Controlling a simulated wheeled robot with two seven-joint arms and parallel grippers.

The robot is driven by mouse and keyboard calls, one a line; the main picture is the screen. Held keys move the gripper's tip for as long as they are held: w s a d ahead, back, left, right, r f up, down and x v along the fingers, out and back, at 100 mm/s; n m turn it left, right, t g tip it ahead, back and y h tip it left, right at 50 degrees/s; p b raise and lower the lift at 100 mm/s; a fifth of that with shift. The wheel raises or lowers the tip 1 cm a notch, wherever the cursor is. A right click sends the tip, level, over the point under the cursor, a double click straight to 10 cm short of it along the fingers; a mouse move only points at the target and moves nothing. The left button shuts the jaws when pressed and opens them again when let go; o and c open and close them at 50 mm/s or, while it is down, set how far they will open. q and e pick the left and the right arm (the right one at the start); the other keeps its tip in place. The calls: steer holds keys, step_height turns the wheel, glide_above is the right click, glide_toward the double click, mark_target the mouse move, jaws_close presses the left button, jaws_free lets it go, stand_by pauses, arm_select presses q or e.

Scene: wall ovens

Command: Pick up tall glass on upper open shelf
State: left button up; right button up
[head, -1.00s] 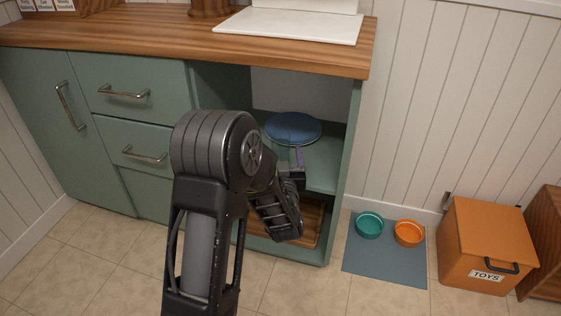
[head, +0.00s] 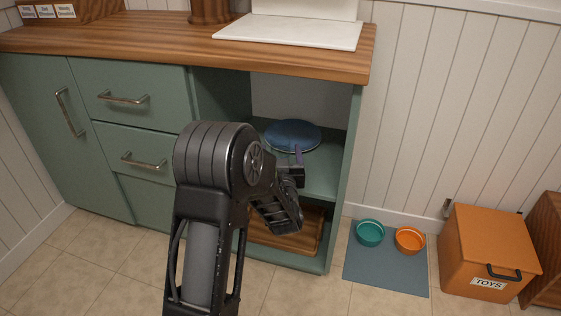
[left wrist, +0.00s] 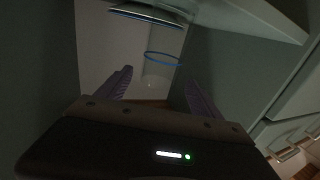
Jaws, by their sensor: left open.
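A tall clear glass with a blue rim (left wrist: 163,58) shows in the left wrist view inside the open shelf. Its see-through body shows faintly between and beyond my fingers. In the head view I cannot make the glass out; my arm covers part of the shelf. My left gripper (left wrist: 160,78) is open, with its two purple fingers apart and the glass in the gap between them; contact is not visible. In the head view the gripper (head: 299,155) reaches into the upper open shelf (head: 322,182), just in front of a blue round dish. My right gripper is not in view.
The blue round dish (head: 293,134) is close beyond my fingers. The cabinet's right side panel (head: 347,180) and the wooden counter (head: 150,50) bound the opening. A wooden tray (head: 312,232) lies below. Bowls on a mat (head: 385,280) and a toys box (head: 488,245) stand right.

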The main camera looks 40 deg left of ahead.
arm_select(q)
steer(key=b+x, duration=0.1)
steer(key=x, duration=0.3)
steer(key=shift+w+f, duration=0.1)
stand_by(0.4)
jaws_close()
stand_by(0.7)
